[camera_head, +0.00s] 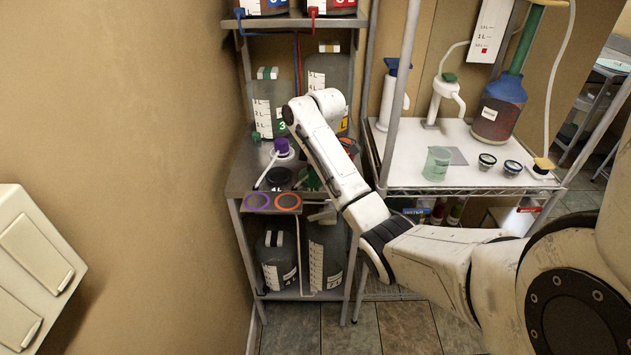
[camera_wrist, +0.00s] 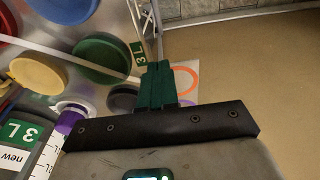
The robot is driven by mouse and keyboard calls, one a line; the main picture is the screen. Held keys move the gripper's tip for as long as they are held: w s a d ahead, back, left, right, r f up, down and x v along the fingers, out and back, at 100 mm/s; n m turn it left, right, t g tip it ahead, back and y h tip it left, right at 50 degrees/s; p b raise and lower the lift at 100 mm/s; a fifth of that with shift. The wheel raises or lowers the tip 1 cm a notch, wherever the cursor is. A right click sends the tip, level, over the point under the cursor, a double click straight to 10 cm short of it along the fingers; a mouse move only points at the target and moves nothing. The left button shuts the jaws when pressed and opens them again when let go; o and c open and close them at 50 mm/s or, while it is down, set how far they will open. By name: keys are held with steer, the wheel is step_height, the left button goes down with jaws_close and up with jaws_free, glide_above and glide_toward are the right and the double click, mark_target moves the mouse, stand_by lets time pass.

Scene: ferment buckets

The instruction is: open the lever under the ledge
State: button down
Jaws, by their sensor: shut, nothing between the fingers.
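My gripper (camera_wrist: 156,86) shows in the wrist view as dark green fingers held together, with nothing seen between them. In the head view my arm's bent wrist hides the fingers; it is in front of the middle shelf. Grey buckets (camera_head: 262,98) stand on that shelf, and a small green tap (camera_head: 256,137) shows at the foot of the left one. Below the shelf's front ledge, more grey buckets (camera_head: 277,262) stand on the low shelf. I cannot tell a lever under the ledge for certain; my arm covers part of that area.
A purple ring (camera_head: 257,201) and an orange ring (camera_head: 288,201) lie at the ledge's front. A purple-topped piece (camera_head: 281,146) stands behind them. Right, a white table (camera_head: 400,176) holds a green beaker (camera_head: 437,163) and a large jug (camera_head: 498,108). The floor in front is clear.

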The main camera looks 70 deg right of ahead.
steer(key=p, duration=0.1)
glide_above(314, 215)
step_height(314, 215, down, 9)
steer(key=shift+s, duration=0.1)
steer(key=shift+s+d+f, duration=0.15)
steer(key=shift+s+f, duration=0.05)
steer(key=shift+f, duration=0.55)
steer(key=shift+f, duration=0.1)
steer(key=shift+w+f, duration=0.15)
steer(key=shift+f, duration=0.05)
steer(key=shift+r+p, duration=0.1)
steer(key=shift+p, duration=0.25)
